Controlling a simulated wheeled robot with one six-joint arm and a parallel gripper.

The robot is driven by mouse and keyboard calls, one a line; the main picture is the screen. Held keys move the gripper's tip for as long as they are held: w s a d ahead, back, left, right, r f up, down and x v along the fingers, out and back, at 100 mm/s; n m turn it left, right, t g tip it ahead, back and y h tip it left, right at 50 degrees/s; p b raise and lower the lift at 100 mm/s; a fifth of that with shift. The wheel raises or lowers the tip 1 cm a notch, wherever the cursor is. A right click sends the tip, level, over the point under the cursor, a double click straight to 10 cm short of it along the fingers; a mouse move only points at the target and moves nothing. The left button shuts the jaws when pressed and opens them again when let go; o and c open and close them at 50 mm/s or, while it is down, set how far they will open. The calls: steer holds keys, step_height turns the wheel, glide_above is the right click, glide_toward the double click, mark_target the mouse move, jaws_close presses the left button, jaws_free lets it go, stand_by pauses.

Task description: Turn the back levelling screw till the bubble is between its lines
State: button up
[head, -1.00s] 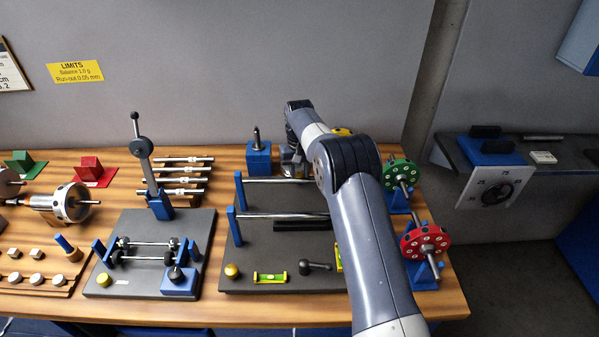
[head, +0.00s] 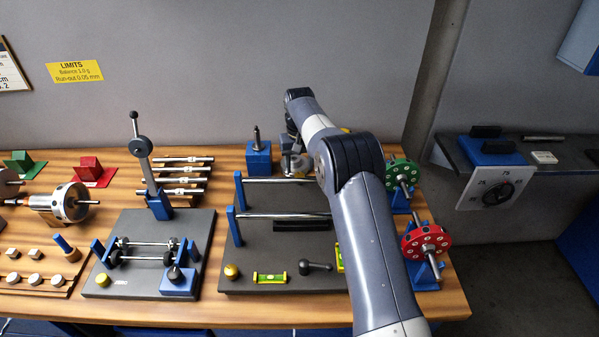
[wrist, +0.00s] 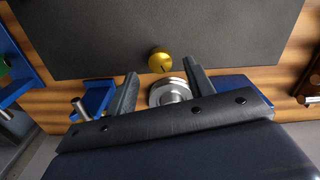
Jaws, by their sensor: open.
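The brass levelling screw (wrist: 160,60) at the plate's edge shows in the wrist view, a round knob with a dark mark. My gripper (wrist: 160,68) is open, its two dark fingers apart on either side of the knob, with no clear contact. In the head view my gripper (head: 297,164) is behind the dark plate (head: 270,240), and the back screw is hidden there. A green-yellow level (head: 270,278) lies at the plate's front; its bubble is too small to place against the lines. A second level (head: 340,260) is partly covered by my arm.
Another brass screw (head: 231,271) sits at the plate's front left. Two steel rods (head: 285,215) cross the plate on blue posts. A blue block (head: 258,157) stands behind left, beside my gripper. Green (head: 401,174) and red (head: 426,241) rotors stand at right.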

mark_target(299, 175)
step_height(299, 175, up, 8)
steer(key=shift+f, duration=0.2)
